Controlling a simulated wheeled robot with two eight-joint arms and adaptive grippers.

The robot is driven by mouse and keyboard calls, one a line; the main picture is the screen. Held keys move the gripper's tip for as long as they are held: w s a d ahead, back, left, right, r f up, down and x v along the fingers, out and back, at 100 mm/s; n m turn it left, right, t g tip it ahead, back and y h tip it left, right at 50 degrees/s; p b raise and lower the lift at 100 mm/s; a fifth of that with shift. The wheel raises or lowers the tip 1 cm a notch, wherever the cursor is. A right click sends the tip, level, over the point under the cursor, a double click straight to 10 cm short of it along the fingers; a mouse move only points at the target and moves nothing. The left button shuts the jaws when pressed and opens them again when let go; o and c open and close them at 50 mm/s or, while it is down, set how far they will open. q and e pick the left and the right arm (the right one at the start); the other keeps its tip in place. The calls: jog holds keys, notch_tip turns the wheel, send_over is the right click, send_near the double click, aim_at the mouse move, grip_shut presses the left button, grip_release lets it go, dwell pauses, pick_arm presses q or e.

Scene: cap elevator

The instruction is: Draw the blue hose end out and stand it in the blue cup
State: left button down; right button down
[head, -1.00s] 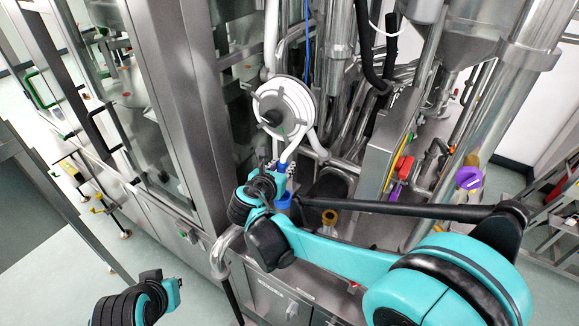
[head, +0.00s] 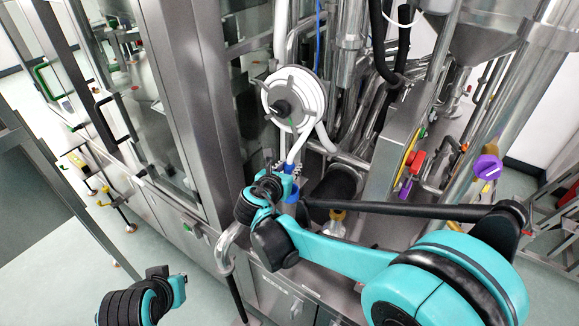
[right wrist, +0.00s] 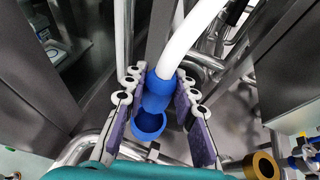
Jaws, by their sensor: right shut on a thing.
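The blue hose end (right wrist: 158,88) on a white hose (right wrist: 193,38) is between the two fingers of my right gripper (right wrist: 155,108), which is shut on it. In the head view, my right gripper (head: 280,183) is at the middle, with the white hose (head: 297,148) running up from it. The blue cup (right wrist: 148,136) is just below the hose end, its opening partly visible. The hose end overlaps the cup's far rim in the right wrist view; I cannot tell whether it is inside or above. My left gripper (head: 172,278) is at the lower left, its fingers unclear.
A round white and grey hub (head: 291,100) is above my right gripper. A steel cabinet (head: 195,100) stands to the left. Steel pipes and a panel with a red knob (head: 416,163) are to the right.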

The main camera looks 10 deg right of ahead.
jog(key=shift+f+b, duration=2.1)
jog(key=shift+f, duration=0.75)
jog(key=shift+f+b, duration=0.5)
jog(key=shift+f, duration=0.05)
jog(key=c, duration=1.1)
grip_release()
jog(key=shift+c, duration=0.2)
jog(key=v, duration=1.2)
